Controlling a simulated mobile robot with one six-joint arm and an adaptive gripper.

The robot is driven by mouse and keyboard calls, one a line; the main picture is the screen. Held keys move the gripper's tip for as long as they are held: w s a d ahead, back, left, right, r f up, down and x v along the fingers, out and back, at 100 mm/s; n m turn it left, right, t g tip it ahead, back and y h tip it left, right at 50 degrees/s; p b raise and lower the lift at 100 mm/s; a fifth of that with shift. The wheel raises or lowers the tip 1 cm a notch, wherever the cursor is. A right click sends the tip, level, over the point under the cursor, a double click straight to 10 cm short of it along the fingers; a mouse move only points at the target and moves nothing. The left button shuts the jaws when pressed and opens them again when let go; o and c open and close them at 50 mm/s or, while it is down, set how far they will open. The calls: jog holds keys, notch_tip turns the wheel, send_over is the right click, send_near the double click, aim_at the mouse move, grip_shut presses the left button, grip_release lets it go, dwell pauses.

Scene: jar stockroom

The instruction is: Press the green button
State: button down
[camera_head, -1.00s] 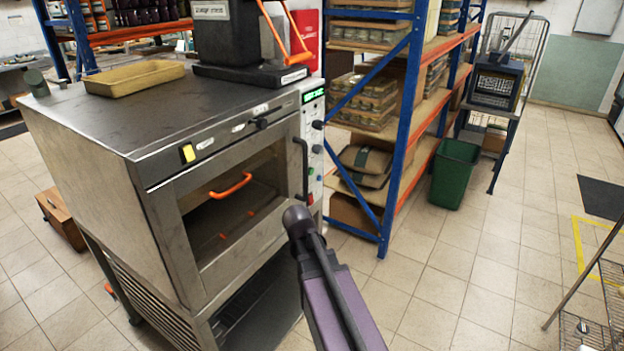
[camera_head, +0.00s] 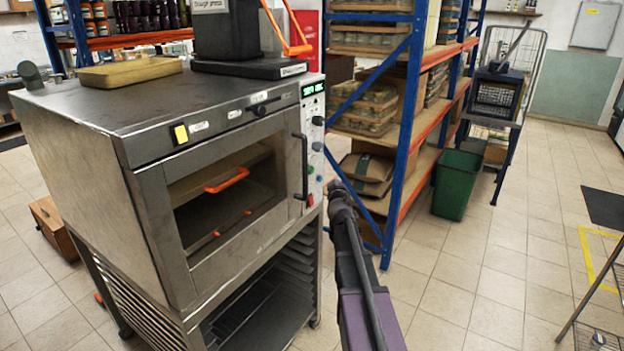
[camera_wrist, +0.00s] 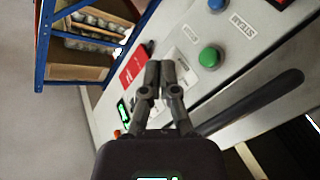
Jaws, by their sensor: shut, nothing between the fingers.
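The green button (camera_wrist: 209,57) is a domed round button on the oven's pale control panel, right of my fingertips in the wrist view. It also shows small on the panel's front in the head view (camera_head: 317,146). My gripper (camera_wrist: 158,78) is shut and empty, its fingertips over the panel to the left of the button. I see no contact with the button. In the head view my arm reaches up beside the oven's right edge, and the fingers are hard to make out there.
A blue button (camera_wrist: 216,4) with a STEAM label sits near the green one. The dark oven door handle (camera_wrist: 252,108) runs along the panel. The steel oven (camera_head: 150,235) stands left of my arm. A blue shelf rack (camera_head: 403,130) and green bin (camera_head: 456,185) stand right.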

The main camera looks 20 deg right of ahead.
aim_at(313, 169)
jog(key=shift+w+d+f+n+t+y+b, duration=0.35)
jog(key=shift+w+d+n+t+y+b, duration=0.45)
jog(key=shift+n, duration=0.4)
jog(key=shift+w+d+f+n+t+y+b, duration=0.3)
jog(key=shift+w+d+n+t+y+b, duration=0.4)
jog(key=shift+n+y, duration=0.4)
jog(key=shift+w+a, duration=0.1)
jog(key=shift+a, duration=0.05)
jog(key=w+a, duration=0.4)
jog(key=w, duration=0.3)
jog(key=shift+a, duration=0.4)
jog(key=shift+w+a+r, duration=0.1)
jog(key=shift+w+a, duration=0.25)
jog(key=shift+w, duration=0.2)
jog(key=shift+w+a, duration=0.35)
jog(key=shift+w, duration=0.2)
dwell(1.9)
jog(key=shift+s, duration=0.15)
jog(key=shift+s+d, duration=0.25)
jog(key=shift+s, duration=0.25)
jog(key=shift+s+d, duration=0.2)
